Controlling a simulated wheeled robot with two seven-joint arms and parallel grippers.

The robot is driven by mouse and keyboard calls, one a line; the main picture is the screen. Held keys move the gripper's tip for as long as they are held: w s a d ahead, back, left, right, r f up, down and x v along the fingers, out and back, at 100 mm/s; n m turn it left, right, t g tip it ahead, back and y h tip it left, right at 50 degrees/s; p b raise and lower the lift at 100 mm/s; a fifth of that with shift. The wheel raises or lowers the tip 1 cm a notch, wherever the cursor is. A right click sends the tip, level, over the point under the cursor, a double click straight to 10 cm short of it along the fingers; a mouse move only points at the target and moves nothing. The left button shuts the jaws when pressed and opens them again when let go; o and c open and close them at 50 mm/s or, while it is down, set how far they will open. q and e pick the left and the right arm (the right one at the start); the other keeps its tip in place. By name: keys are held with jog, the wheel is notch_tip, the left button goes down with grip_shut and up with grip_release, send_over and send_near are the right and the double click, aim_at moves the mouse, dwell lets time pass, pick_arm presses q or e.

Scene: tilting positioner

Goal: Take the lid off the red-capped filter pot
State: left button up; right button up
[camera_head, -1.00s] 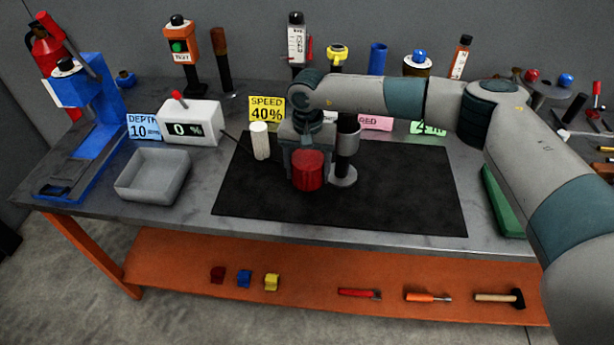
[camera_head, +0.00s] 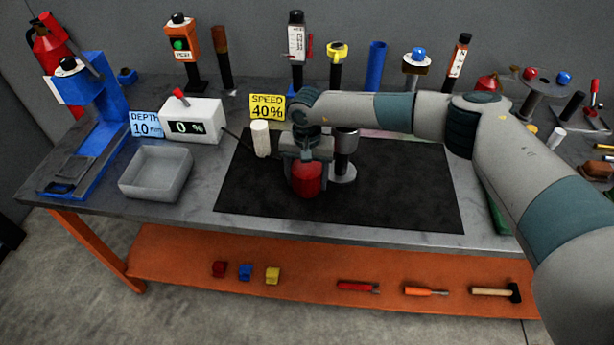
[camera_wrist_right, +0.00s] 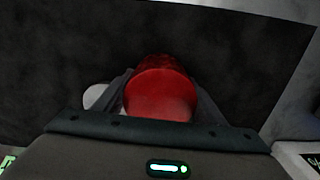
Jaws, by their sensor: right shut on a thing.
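My right gripper (camera_head: 306,160) points down over the black mat and is shut on a red cap (camera_head: 307,180). In the right wrist view the round red cap (camera_wrist_right: 160,95) sits between the fingers. The pot's body is not clearly visible below it, so I cannot tell whether the cap is seated or apart from it. A silver and black post (camera_head: 343,160) stands right beside the gripper. My left gripper is not in view.
A white cylinder (camera_head: 261,138) stands left of the gripper on the black mat (camera_head: 400,195). A grey tray (camera_head: 157,187) and a white readout box (camera_head: 192,122) are further left. Bottles and holders line the back. The mat's front and right are clear.

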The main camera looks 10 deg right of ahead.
aim_at(307, 168)
jog(key=shift+f+b, duration=0.2)
jog(key=shift+b, duration=0.1)
jog(key=o, duration=1.2)
jog(key=shift+r, duration=0.1)
jog(key=shift+r, duration=0.1)
jog(key=shift+r+p, duration=0.1)
jog(key=shift+p, duration=0.3)
jog(key=shift+r+b, duration=0.25)
jog(key=shift+b, duration=0.1)
notch_tip(307, 168, up, 10)
jog(key=b, duration=0.3)
jog(key=shift+r+b, duration=0.2)
jog(key=shift+b, duration=0.1)
jog(key=shift+r, duration=0.45)
